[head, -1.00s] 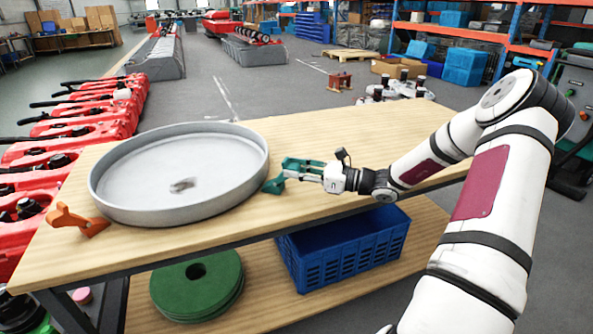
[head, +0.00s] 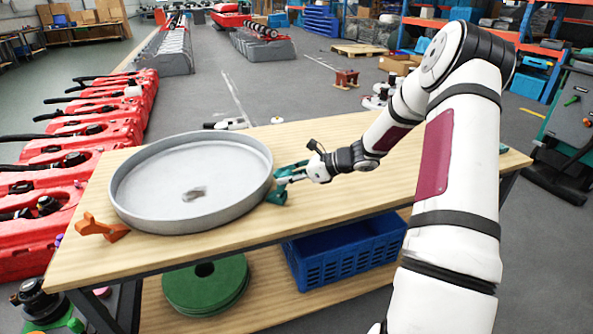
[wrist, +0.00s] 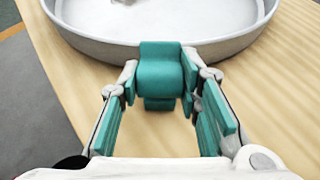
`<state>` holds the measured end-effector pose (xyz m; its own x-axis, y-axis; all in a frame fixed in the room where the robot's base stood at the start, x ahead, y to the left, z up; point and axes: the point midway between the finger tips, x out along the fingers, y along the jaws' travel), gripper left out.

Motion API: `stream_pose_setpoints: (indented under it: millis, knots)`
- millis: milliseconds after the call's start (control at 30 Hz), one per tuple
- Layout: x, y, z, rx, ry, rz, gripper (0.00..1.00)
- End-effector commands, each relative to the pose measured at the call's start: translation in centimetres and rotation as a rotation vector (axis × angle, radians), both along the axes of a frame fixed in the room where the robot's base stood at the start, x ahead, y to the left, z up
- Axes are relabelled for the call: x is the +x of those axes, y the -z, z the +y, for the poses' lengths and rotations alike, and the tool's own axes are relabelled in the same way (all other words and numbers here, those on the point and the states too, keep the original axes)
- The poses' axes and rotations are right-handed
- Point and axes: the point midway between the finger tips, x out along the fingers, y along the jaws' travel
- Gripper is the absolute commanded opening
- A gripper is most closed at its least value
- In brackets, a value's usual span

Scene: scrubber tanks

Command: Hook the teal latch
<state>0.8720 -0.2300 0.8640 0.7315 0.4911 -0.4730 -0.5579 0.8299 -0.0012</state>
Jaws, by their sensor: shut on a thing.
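The teal latch (head: 277,194) stands at the right rim of a round grey metal tray (head: 127,212) on the wooden bench. In the wrist view the latch (wrist: 160,66) is between my fingertips, close against the tray's outer wall (wrist: 220,50). My gripper (head: 286,178) is shut on the latch; its finger pads are teal too. I cannot tell whether the latch's upper part hooks over the rim. An orange latch (head: 102,228) stands near the tray's left side, at the bench's left end.
Below, a blue crate (head: 345,250) and stacked green discs (head: 205,285) sit on the lower shelf. Red scrubber tanks (head: 85,145) line the left side.

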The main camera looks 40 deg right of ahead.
Motion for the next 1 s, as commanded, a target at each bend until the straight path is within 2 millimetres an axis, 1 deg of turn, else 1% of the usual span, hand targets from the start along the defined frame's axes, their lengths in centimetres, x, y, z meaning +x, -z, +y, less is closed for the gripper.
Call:
stream_pose_setpoints:
  millis: [33,300,700,1000]
  knots:
    - [0.2,-0.7,0.4,-0.031,-0.008,0.036,0.00]
    - [1.7,-0.9,1.3,-0.160,-0.008,0.224,0.00]
    - [3.7,-0.4,2.5,-0.335,-0.005,0.482,0.00]
    - [4.6,0.1,3.0,-0.423,-0.002,0.619,0.00]
